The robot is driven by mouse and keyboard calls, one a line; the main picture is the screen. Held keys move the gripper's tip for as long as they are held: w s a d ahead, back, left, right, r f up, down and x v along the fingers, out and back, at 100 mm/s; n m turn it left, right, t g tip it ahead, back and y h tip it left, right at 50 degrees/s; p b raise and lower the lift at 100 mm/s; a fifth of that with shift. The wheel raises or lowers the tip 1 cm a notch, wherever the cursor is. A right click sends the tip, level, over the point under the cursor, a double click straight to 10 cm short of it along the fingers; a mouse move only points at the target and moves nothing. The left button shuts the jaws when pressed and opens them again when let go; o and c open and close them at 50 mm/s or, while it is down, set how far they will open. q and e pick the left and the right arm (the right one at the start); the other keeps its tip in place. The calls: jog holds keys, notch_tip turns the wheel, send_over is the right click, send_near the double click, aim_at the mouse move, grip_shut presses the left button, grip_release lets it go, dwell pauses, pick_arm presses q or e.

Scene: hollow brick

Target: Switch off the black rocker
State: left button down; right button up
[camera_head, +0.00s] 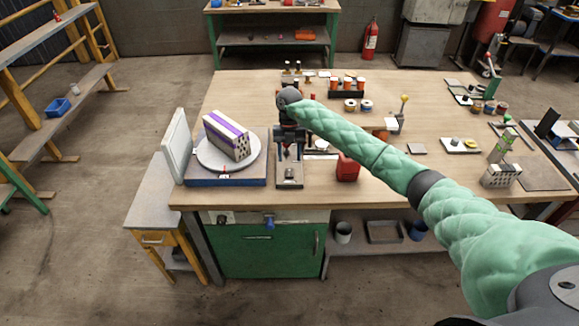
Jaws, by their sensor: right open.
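My right arm, in a green padded sleeve, reaches in from the right. Its gripper (289,150) points down over a narrow grey-framed device (289,184) near the table's front edge. The gripper is open, and I see nothing held in it. A small dark part (290,174) on the front of this device may be the black rocker; it is too small to tell its position. The gripper is above and behind that part, apparently apart from it. The gripper and wrist hide the back of the device. My left gripper is not in view.
Left of the device, a hollow brick with a purple band (228,136) stands on a round white plate (208,165). A red block-like container (347,168) stands close on the right. Cups and small parts (345,92) sit behind. The wooden table (410,185) has bare room front right.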

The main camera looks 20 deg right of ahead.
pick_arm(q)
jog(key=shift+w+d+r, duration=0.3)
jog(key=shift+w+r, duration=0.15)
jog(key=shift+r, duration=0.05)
pick_arm(e)
jog(key=shift+v, duration=0.85)
jog(key=shift+a, duration=0.1)
